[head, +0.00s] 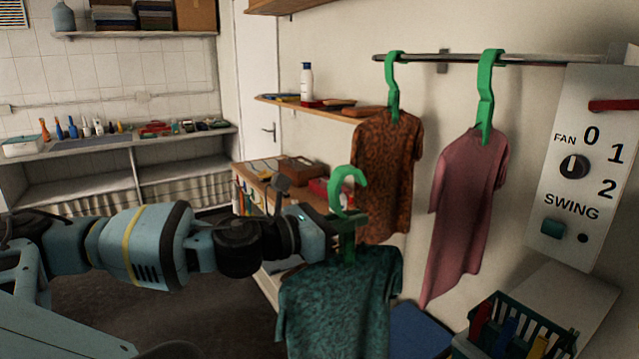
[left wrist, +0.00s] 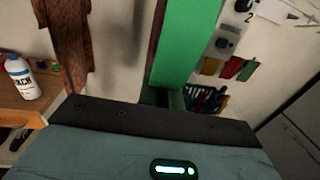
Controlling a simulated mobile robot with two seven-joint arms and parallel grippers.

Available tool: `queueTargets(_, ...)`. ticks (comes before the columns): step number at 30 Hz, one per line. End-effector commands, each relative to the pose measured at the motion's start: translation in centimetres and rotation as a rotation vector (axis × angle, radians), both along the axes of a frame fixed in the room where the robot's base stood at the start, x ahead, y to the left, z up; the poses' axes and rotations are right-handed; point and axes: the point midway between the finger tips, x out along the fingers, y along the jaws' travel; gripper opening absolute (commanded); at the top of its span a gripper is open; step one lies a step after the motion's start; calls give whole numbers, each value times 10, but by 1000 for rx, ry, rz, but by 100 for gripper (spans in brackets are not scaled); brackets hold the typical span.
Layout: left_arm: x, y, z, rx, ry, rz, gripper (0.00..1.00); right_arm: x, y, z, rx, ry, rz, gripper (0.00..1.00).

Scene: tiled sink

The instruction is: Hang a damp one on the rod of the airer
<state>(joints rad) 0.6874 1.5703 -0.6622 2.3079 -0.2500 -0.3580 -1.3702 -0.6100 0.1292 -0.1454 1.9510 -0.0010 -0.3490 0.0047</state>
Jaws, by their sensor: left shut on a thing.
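My left gripper (head: 335,228) is shut on the green hanger (head: 344,187) of a dark teal patterned shirt (head: 341,308). The shirt hangs below the gripper, clear of the rod. The hanger's hook points up and is below and left of the rod. The hanger also fills the middle of the left wrist view (left wrist: 184,45). The metal rod (head: 440,57) runs along the wall at the upper right. A brown patterned shirt (head: 385,170) and a pink shirt (head: 468,195) hang from it on green hangers. My right gripper is in neither view.
A control panel (head: 577,165) marked FAN and SWING stands at the rod's right end. A wall shelf (head: 330,110) with a white bottle (head: 307,80) lies left of the rod. A green basket (head: 515,325) is at the lower right. The rod is bare between the two hangers.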

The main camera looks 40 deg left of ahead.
Motion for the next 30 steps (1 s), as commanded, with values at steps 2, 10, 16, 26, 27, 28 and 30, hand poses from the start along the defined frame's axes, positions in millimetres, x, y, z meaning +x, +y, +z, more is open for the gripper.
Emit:
queueTargets(2, 2, -13, -20, -8, 7, -20, 0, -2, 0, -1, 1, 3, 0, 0)
queueTargets(10, -3, -51, -102, -13, 8, -6, 0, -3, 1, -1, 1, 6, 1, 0)
queueTargets(16, -19, -73, -154, -10, 5, 84, 0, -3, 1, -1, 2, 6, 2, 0)
queueTargets(26, -58, -109, -209, -6, 5, 289, 0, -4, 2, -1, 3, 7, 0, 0)
queueTargets(27, -62, -111, -212, -4, 4, 311, 0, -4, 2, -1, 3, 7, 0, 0)
queueTargets(28, -65, -112, -214, -3, 4, 327, 0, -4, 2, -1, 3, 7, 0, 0)
queueTargets(30, -69, -113, -217, 0, 1, 355, 0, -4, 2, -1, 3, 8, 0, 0)
